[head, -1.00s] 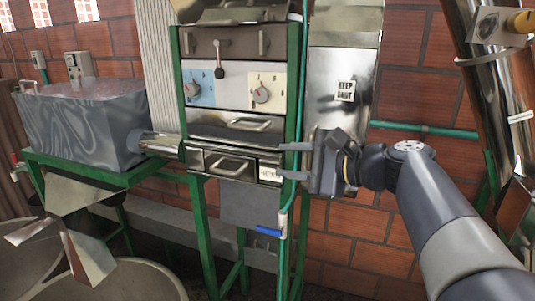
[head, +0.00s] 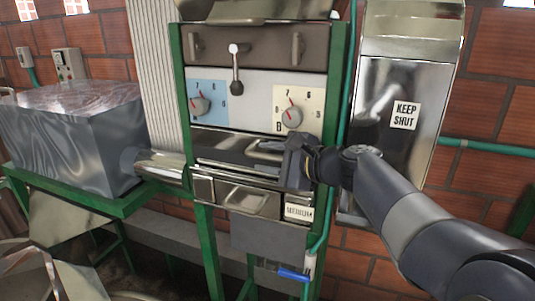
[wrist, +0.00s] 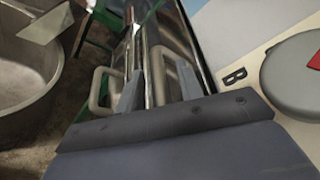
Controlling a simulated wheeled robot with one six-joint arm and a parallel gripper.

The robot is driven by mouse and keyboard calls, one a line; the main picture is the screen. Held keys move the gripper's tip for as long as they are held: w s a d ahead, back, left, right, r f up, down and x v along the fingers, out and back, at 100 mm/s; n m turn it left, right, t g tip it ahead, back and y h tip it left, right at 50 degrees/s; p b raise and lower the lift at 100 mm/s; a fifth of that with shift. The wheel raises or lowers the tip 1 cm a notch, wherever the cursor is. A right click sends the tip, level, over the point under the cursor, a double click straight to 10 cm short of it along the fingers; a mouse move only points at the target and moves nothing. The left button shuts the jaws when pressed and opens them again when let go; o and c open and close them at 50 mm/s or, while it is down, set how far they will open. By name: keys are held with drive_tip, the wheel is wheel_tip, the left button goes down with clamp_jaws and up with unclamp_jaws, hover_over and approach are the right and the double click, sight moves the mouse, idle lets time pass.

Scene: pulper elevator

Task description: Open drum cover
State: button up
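Below the dials, a shiny metal cover (head: 222,147) with a bar handle (head: 262,150) sits closed on the green-framed machine. A lower front (head: 203,188) with its own handle (head: 243,198) and a "MEDIUM" label lies under it. No label marks either as the drum cover. My gripper (head: 287,152) is at the right end of the upper handle and hides part of it. In the wrist view my gripper's (wrist: 158,72) two fingers stand apart, one on each side of a handle (wrist: 156,82). I cannot tell whether they touch it. The other handle (wrist: 97,88) shows to the left.
Above are a blue-backed dial (head: 199,105), a cream-backed dial (head: 291,117) and a small lever (head: 235,70). A "KEEP SHUT" panel (head: 400,150) stands right, behind my arm. A metal tank (head: 75,135) is left, with a large basin (wrist: 30,75) below. A blue-handled valve (head: 294,275) hangs low.

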drive_tip(key=shift+a, duration=0.1)
clamp_jaws()
idle(0.4)
